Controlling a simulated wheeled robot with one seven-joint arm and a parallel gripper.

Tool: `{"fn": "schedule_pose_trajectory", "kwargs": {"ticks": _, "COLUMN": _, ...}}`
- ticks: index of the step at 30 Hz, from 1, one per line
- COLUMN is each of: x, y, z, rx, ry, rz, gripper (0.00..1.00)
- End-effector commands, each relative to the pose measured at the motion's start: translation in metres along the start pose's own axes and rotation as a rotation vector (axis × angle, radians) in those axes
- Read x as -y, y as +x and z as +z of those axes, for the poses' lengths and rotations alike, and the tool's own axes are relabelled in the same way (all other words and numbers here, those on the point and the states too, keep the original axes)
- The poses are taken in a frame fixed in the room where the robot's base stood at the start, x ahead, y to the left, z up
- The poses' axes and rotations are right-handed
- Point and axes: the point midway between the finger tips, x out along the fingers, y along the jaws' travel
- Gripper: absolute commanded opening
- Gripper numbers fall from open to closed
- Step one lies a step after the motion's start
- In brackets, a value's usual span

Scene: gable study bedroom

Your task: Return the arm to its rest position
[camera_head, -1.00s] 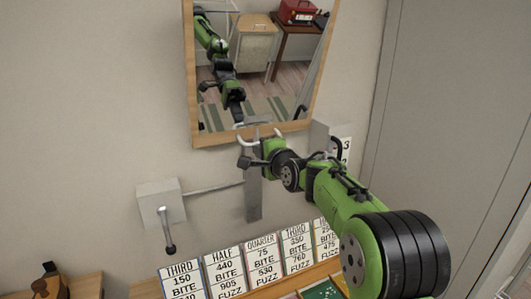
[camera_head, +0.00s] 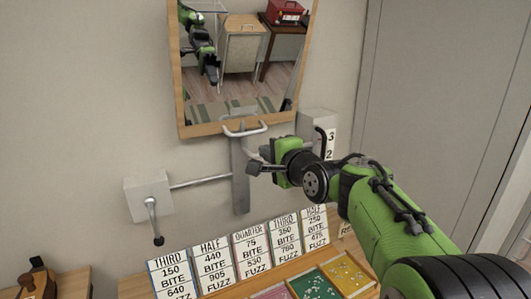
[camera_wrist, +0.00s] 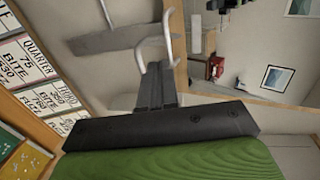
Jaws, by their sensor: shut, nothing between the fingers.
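My green and black arm reaches in from the right in the head view. My gripper (camera_head: 256,168) is shut and empty, in front of the grey upright plate (camera_head: 241,190) on the wall and below the mirror's silver handle (camera_head: 244,128). In the wrist view its dark fingers (camera_wrist: 157,85) are together, with the silver handle (camera_wrist: 139,50) beyond them. I cannot tell the exact gap to the plate; the fingers seem clear of the handle.
The wood-framed mirror (camera_head: 245,62) hangs above. A grey box (camera_head: 147,190) with a lever and rod is at left. Price cards (camera_head: 212,268) and shallow trays (camera_head: 345,275) stand below the arm. A second grey box (camera_head: 317,125) is partly behind the arm. Tall grey panels are at right.

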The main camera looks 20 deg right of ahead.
Motion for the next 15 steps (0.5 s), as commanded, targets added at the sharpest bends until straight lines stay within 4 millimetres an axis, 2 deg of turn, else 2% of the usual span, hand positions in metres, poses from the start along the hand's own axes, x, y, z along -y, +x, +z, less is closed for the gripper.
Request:
{"fn": "schedule_pose_trajectory", "kwargs": {"ticks": 5, "x": -0.002, "y": -0.004, "z": 0.005, "rx": 0.001, "ry": -0.034, "rz": 0.017, "gripper": 0.0}}
{"fn": "schedule_pose_trajectory", "kwargs": {"ticks": 7, "x": -0.014, "y": -0.022, "z": 0.02, "rx": 0.002, "ry": -0.157, "rz": 0.089, "gripper": 0.0}}
{"fn": "schedule_pose_trajectory", "kwargs": {"ticks": 8, "x": -0.023, "y": -0.035, "z": 0.029, "rx": 0.006, "ry": -0.241, "rz": 0.138, "gripper": 0.0}}
{"fn": "schedule_pose_trajectory", "kwargs": {"ticks": 11, "x": -0.071, "y": -0.097, "z": 0.058, "rx": 0.06, "ry": -0.587, "rz": 0.354, "gripper": 0.0}}
{"fn": "schedule_pose_trajectory", "kwargs": {"ticks": 15, "x": -0.146, "y": -0.193, "z": 0.077, "rx": 0.234, "ry": -0.991, "rz": 0.619, "gripper": 0.0}}
